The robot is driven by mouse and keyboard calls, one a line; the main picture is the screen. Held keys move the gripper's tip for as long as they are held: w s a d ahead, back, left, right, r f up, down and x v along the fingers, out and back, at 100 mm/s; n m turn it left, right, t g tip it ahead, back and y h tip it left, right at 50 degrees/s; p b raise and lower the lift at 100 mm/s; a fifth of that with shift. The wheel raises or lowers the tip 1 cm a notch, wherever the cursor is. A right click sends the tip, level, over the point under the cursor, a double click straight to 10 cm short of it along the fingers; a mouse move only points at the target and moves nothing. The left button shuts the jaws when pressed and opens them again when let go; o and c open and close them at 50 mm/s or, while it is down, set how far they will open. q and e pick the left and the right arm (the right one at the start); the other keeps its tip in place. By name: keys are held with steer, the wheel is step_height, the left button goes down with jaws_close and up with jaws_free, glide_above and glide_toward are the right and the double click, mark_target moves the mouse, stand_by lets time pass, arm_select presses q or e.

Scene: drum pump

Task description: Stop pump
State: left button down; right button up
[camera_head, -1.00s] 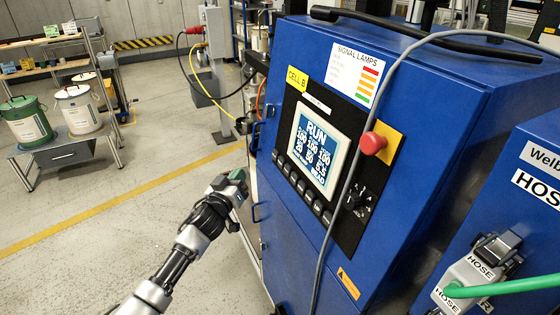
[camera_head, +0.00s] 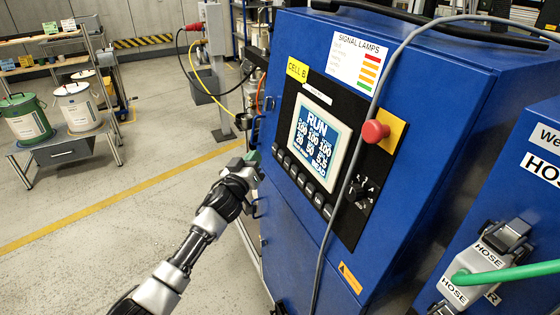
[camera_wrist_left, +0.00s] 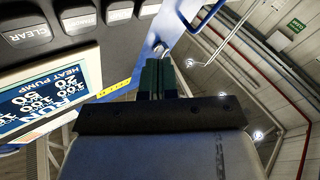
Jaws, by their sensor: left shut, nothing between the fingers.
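A blue cabinet (camera_head: 430,110) carries a black control panel with a screen (camera_head: 316,146) that reads RUN. A row of several dark buttons (camera_head: 303,180) runs below the screen. A red mushroom button (camera_head: 375,131) on a yellow plate sits right of the screen. My left gripper (camera_head: 250,160) is shut and empty, beside the panel's left edge, apart from the buttons as far as I can tell. In the left wrist view its shut fingers (camera_wrist_left: 158,78) point past the panel, with a CLEAR button (camera_wrist_left: 27,34) and the screen (camera_wrist_left: 48,100) at left. My right gripper is not in view.
A grey cable (camera_head: 345,190) hangs across the cabinet front. A green hose (camera_head: 510,273) joins a connector at the lower right. A shelf bench (camera_head: 70,150) with drums stands at far left. The floor between (camera_head: 130,215) is clear.

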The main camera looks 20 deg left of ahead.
mark_target(281, 156)
arm_select(q)
steer(key=w+d, duration=0.1)
steer(key=w+d+b, duration=0.1)
steer(key=w, duration=0.1)
steer(key=shift+d+f, duration=0.35)
steer(key=shift+f, duration=0.05)
stand_by(1.4)
steer(key=shift+w+d+b, duration=0.1)
steer(key=shift+w+b, duration=0.05)
steer(key=shift+b, duration=0.25)
steer(key=shift+w+d, duration=0.2)
steer(key=shift+w+d+f+b, duration=0.1)
steer(key=shift+w+d+b, duration=0.15)
steer(key=shift+w+b, duration=0.05)
stand_by(0.9)
steer(key=shift+s, duration=0.1)
steer(key=shift+s+a+p, duration=0.55)
steer(key=shift+p, duration=0.05)
